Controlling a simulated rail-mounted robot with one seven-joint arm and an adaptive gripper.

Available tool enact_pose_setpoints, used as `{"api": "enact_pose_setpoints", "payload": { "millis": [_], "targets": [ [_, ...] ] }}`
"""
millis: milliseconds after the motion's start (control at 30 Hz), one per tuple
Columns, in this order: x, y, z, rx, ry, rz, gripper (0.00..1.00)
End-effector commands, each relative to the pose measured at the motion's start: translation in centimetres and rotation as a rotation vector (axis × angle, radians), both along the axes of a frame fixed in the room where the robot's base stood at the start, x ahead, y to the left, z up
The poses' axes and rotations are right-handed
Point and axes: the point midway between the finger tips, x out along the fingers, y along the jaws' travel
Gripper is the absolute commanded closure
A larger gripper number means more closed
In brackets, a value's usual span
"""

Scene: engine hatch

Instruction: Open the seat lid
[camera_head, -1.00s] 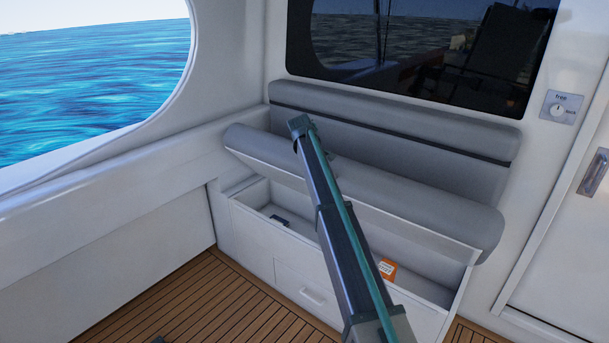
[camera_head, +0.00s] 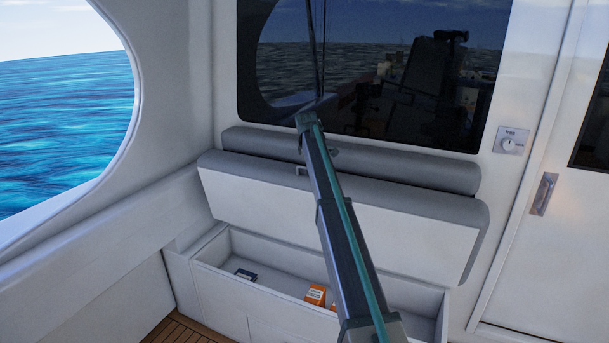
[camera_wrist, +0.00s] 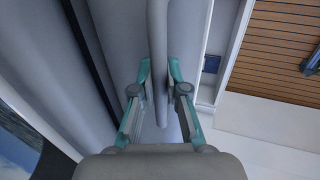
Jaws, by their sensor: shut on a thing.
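The seat lid (camera_head: 400,232), a grey cushion with a white underside, is tilted up steeply over the white seat box (camera_head: 275,285), leaning toward the backrest. The box is open at the front and its inside shows. In the wrist view, my gripper (camera_wrist: 160,72) has its teal-sided fingers on both sides of a grey handle bar (camera_wrist: 157,30) on the lid and is shut on it. In the head view my arm crosses the middle of the lid and hides most of the gripper and handle.
Inside the box lie a small dark box (camera_head: 245,275) and an orange box (camera_head: 315,293), with another orange item partly behind my arm. The grey backrest (camera_head: 420,172) is close behind the lid. A white door (camera_head: 560,240) stands at the right.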

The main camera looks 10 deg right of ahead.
Motion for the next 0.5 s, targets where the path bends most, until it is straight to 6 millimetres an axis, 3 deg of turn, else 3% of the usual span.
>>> {"api": "enact_pose_setpoints", "payload": {
  "millis": [367,400,500],
  "targets": [
    [0.06,-0.07,0.07,0.002,0.0,0.003,1.0],
    [0.05,-0.08,0.07,0.002,0.0,0.003,0.85],
    [0.03,-0.08,0.06,0.003,-0.001,0.002,0.69]
  ]
}}
